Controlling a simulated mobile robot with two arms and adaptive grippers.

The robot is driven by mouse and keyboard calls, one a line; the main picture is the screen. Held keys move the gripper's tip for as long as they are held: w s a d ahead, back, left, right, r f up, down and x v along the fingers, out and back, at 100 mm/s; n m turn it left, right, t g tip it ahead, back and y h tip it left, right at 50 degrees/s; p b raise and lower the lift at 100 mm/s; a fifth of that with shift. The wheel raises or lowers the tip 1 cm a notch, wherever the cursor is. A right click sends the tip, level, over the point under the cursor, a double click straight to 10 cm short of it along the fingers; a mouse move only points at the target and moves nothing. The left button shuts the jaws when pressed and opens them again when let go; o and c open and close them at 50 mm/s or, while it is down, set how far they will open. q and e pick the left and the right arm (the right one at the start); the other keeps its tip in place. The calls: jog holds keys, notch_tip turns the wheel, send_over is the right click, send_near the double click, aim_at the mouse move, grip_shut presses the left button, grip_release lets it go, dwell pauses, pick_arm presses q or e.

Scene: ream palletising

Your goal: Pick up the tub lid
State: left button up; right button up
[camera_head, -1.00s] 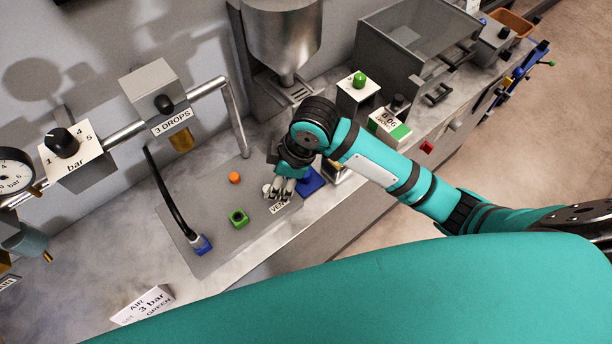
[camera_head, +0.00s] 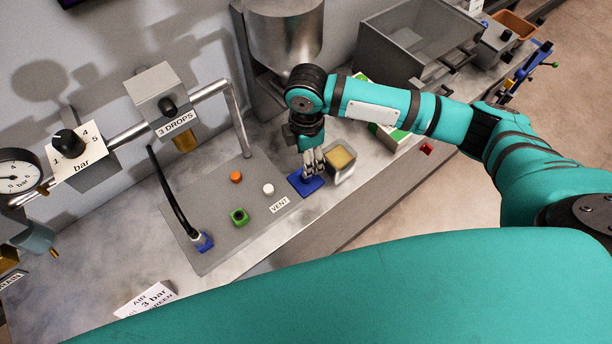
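A flat blue square piece (camera_head: 304,186), which looks like the tub lid, lies on the bench at the right end of the grey panel. A small open tub (camera_head: 341,158) with tan contents stands just to its right. My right gripper (camera_head: 315,174) points down over the blue piece, its fingertips at or just above the piece's upper right part. The fingers cover some of it. I cannot tell whether they touch it or how far apart they are. My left gripper is not in view.
The grey panel holds an orange button (camera_head: 236,177), a white button (camera_head: 268,189), a green fitting (camera_head: 239,216) and a blue hose connector (camera_head: 203,242). A steel hopper (camera_head: 283,30) stands behind. The bench's front edge is close by.

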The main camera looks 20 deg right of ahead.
notch_tip(320, 180, down, 4)
jog(key=shift+r, duration=0.25)
jog(key=shift+f+p, duration=0.45)
jog(key=shift+f, duration=0.05)
notch_tip(320, 180, down, 4)
jog(key=shift+w+f+p, duration=0.15)
jog(key=shift+f+p, duration=0.1)
jog(key=shift+p, duration=0.25)
jog(key=c, duration=1)
jog(key=shift+r, duration=0.1)
